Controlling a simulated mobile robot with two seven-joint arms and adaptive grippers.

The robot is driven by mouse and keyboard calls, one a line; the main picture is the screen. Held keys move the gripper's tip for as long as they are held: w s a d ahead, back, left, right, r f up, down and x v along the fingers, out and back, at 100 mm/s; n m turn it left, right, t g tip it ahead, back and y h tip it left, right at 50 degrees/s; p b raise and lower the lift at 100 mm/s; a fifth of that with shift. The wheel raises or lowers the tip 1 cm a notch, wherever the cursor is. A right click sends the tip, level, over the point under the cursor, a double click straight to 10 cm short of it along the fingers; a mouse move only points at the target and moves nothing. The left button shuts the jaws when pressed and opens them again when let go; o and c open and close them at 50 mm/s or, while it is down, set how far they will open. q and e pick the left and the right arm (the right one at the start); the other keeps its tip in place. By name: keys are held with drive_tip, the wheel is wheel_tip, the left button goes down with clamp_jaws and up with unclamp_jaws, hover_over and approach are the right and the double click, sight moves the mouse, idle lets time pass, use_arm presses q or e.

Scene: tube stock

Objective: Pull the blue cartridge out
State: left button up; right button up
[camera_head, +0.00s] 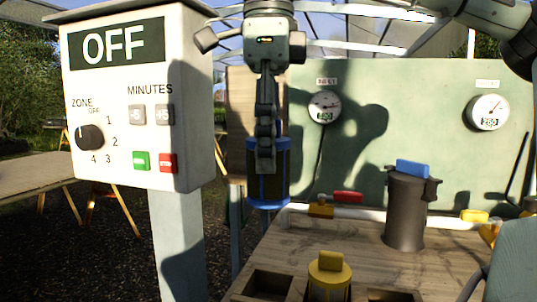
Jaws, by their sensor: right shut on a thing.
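The blue cartridge (280,183) is a dark cylinder with blue bands at its top and bottom, upright in the air left of the middle. My right gripper (265,158) points down and is shut on its upper part, hiding its top and part of its front. A dark grey upright housing (405,215) stands on the wooden bench (345,250) to the right, with a blue tab (412,168) on top. The held cartridge is apart from this housing. My left gripper is not in view.
A control box (140,85) reading OFF stands at left on a post. A yellow cartridge (328,275) stands in a compartment at the front, beside an empty-looking one. A pipe with a red valve handle (347,197) runs behind. Two gauges (324,106) (487,110) hang on the green panel.

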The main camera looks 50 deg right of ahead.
drive_tip(key=shift+r, duration=0.15)
drive_tip(key=shift+r+p, duration=1.2)
drive_tip(key=shift+p, duration=0.2)
drive_tip(key=shift+r, duration=1.15)
